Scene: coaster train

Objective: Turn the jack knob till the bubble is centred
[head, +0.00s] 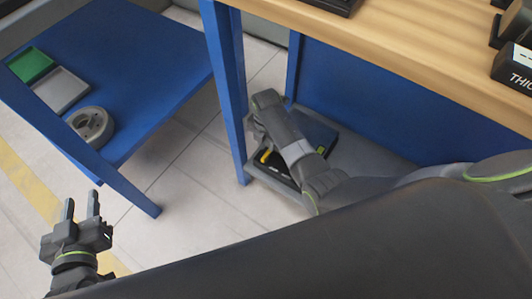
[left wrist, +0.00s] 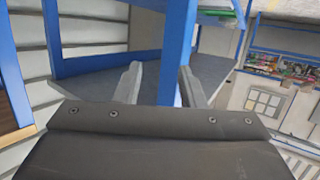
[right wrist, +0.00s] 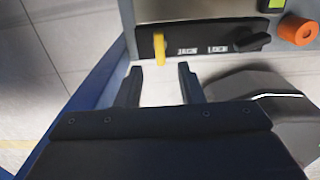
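In the right wrist view a dark panel carries a yellow lever-like knob (right wrist: 159,48) beside the label JACK, and a black knob (right wrist: 252,40) beside the label LOCK. A green piece (right wrist: 272,4), perhaps the level window, is cut off at the top edge; no bubble can be made out. My right gripper (right wrist: 160,73) is open and empty, its fingertips just short of the yellow knob, which lies ahead between them. In the head view the yellow part (head: 265,156) shows beside my right arm; the fingertips are hidden. My left gripper (head: 81,203) is open and empty.
An orange knob (right wrist: 297,29) sits at the panel's right. The unit stands on a grey low shelf (head: 372,158) under a wooden-topped bench (head: 400,50) with a blue leg (head: 228,90). A blue table (head: 130,60) at left holds trays and a grey ring (head: 90,126).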

